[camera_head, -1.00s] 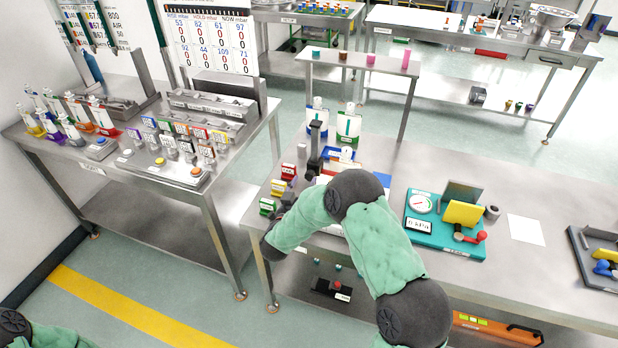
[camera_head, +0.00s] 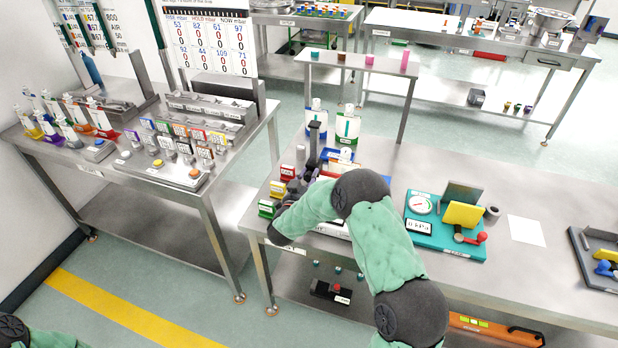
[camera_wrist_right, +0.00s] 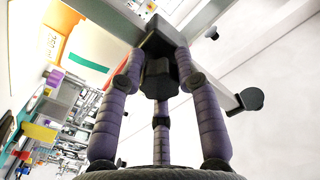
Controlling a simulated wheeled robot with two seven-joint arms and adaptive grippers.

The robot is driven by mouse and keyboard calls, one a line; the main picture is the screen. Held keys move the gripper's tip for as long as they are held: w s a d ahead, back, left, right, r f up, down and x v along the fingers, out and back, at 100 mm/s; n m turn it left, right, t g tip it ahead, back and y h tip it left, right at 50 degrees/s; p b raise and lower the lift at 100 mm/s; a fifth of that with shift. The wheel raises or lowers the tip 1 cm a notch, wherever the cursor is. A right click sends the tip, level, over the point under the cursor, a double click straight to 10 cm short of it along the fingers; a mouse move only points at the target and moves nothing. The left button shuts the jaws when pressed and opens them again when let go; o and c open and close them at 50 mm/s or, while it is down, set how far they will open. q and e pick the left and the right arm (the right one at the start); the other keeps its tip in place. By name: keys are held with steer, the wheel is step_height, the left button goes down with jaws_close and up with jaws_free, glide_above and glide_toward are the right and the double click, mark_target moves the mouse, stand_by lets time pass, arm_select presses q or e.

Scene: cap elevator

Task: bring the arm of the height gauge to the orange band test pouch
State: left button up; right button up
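The height gauge's dark upright column (camera_head: 313,143) stands near the table's left end. My right gripper (camera_head: 292,192) is low beside it, partly hidden by my forearm. In the right wrist view its purple fingers (camera_wrist_right: 159,72) surround a dark block (camera_wrist_right: 157,45), which looks like part of the gauge. Whether they press on it is unclear. White pouches with a blue band (camera_head: 317,117) and a green band (camera_head: 347,126) stand behind the gauge. An orange-edged item (camera_head: 345,168) lies beside the column, partly hidden; I cannot tell if it is the orange band pouch. My left gripper is out of view.
Red, yellow and green labelled blocks (camera_head: 277,189) line the table's left end. A teal gauge board (camera_head: 446,227) sits right of my right arm. A raised shelf (camera_head: 385,70) stands behind. The table is clear around a white sheet (camera_head: 526,230).

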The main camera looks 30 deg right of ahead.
steer(key=shift+f+b, duration=0.2)
steer(key=shift+b, duration=0.1)
steer(key=o, duration=1)
steer(key=v, duration=1.2)
stand_by(0.6)
